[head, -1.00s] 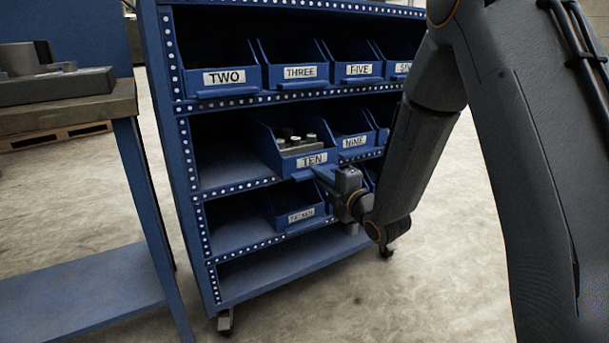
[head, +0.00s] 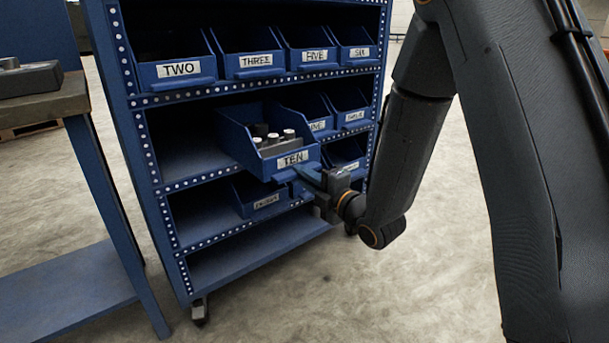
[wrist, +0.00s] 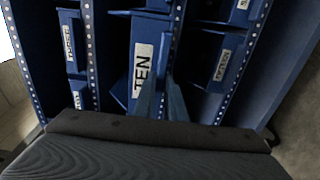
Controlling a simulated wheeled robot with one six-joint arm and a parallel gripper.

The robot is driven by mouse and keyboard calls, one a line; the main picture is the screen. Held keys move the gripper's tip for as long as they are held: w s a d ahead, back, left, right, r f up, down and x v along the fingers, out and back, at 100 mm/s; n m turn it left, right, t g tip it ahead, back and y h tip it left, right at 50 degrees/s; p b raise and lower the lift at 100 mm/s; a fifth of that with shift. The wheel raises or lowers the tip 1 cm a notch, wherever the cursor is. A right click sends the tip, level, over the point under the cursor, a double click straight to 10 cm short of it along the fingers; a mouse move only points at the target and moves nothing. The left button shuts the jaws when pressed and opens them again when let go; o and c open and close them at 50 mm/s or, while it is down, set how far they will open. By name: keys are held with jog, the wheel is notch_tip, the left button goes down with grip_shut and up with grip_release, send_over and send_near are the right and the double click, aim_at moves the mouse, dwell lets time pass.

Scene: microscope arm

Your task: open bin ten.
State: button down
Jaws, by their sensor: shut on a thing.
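Bin ten (head: 248,150) is a blue open-topped bin with a white TEN label, on the middle shelf of the blue rack. It holds dark and light cylindrical parts on a grey block. It sticks out past the shelf's front edge. My gripper (head: 311,178) is shut on the front of the bin, just below and right of the label. In the wrist view, the TEN label (wrist: 143,70) appears sideways, and my fingers (wrist: 160,95) meet the bin front beside it. The exact grip spot is partly hidden by the fingers.
Bins TWO (head: 176,74), THREE (head: 250,62), FIVE and SIX stand on the shelf above. Other bins sit right of and below bin ten. A workbench (head: 45,100) stands at left. Open floor (head: 420,290) lies in front of the rack.

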jog(key=c, duration=1.8)
grip_release()
jog(key=shift+w+d, duration=0.1)
jog(key=shift+d, duration=0.05)
jog(key=p+v, duration=0.1)
jog(key=v, duration=0.6)
jog(key=shift+s+p, duration=0.4)
jog(key=shift+s, duration=0.05)
jog(key=shift+d, duration=0.1)
